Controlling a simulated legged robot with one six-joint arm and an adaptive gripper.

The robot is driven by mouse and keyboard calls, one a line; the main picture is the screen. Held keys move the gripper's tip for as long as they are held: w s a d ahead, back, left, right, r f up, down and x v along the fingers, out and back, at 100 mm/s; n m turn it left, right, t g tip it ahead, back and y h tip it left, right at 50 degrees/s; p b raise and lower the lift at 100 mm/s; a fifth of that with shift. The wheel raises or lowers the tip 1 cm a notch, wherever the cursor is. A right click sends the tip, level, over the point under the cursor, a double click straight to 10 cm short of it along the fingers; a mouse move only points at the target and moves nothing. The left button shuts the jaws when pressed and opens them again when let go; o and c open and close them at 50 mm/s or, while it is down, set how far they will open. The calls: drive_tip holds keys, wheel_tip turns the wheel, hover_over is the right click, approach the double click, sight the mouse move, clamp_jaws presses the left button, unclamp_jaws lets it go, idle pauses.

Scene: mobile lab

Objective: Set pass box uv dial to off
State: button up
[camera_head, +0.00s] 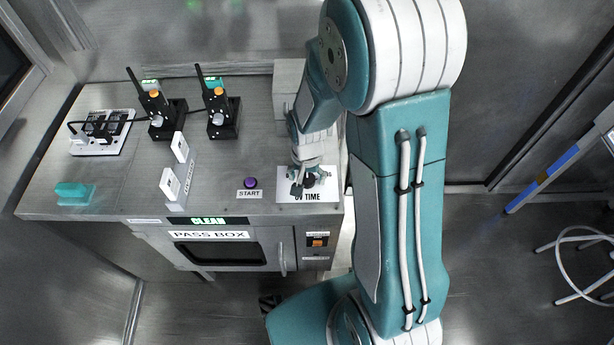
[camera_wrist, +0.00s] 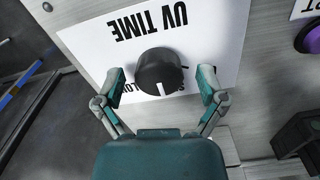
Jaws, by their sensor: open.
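The black UV dial (camera_wrist: 160,72) sits on a white label plate marked UV TIME (camera_wrist: 88,40); in the wrist view the text is upside down. A white pointer mark on the dial faces the bottom of the wrist view, toward my gripper's palm. The small lettering under the dial is partly hidden. My gripper (camera_wrist: 162,88) is open, with one finger on each side of the dial and visible gaps between. In the head view my gripper (camera_head: 308,180) is over the label plate (camera_head: 330,194) at the right end of the pass box top and hides most of the dial.
A purple START button (camera_head: 250,183) is left of the plate. Two black radios (camera_head: 163,112) (camera_head: 220,112) stand in chargers further back. A power strip (camera_head: 103,130), a teal block (camera_head: 74,192) and white switch plates (camera_head: 172,180) are on the left. The pass box door (camera_head: 225,253) is in front.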

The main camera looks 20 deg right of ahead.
drive_tip(key=c, duration=1.1)
drive_tip(key=shift+c, duration=0.2)
drive_tip(key=shift+n, duration=0.3)
drive_tip(key=n, duration=0.5)
drive_tip(key=shift+f, duration=0.1)
drive_tip(key=n, duration=0.6)
drive_tip(key=shift+s+n, duration=0.1)
drive_tip(key=shift+n, duration=0.2)
